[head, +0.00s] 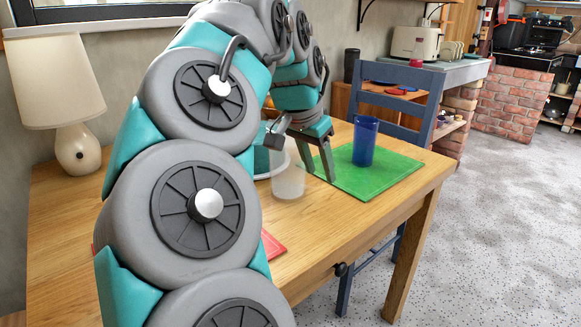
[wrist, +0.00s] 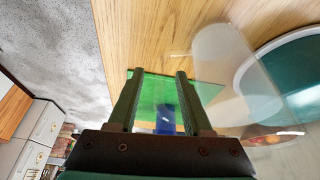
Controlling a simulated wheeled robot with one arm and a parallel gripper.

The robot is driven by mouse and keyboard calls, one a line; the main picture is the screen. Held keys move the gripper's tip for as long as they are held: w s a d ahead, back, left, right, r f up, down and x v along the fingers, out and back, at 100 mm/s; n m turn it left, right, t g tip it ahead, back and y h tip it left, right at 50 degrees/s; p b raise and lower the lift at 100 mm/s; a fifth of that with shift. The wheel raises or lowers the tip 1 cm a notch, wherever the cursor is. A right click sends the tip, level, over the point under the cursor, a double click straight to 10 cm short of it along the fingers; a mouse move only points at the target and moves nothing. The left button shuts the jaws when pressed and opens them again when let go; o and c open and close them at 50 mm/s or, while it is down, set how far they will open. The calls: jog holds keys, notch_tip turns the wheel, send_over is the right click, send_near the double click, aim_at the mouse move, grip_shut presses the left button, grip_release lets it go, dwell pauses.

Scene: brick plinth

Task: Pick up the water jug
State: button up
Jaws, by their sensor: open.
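A translucent, colourless vessel, which looks like the water jug (head: 289,182), stands upright on the wooden table, beside the green mat (head: 375,181). My gripper (head: 318,172) is open and points down by the mat's left edge, right of the jug. In the wrist view my gripper (wrist: 157,80) has nothing held in it. A blue tumbler (head: 364,142) stands on the mat; its blue shape (wrist: 166,118) shows between the fingers, apart from them.
A teal bowl with a pale rim (wrist: 300,75) is close beside the jug, partly hidden by my arm in the head view. A lamp (head: 72,95) stands at the table's back left. A blue chair (head: 405,98) is behind the table. The front right tabletop (head: 345,232) is clear.

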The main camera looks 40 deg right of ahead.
jog(key=shift+d+f, duration=0.15)
jog(key=shift+f, duration=0.3)
grip_shut()
dwell(1.1)
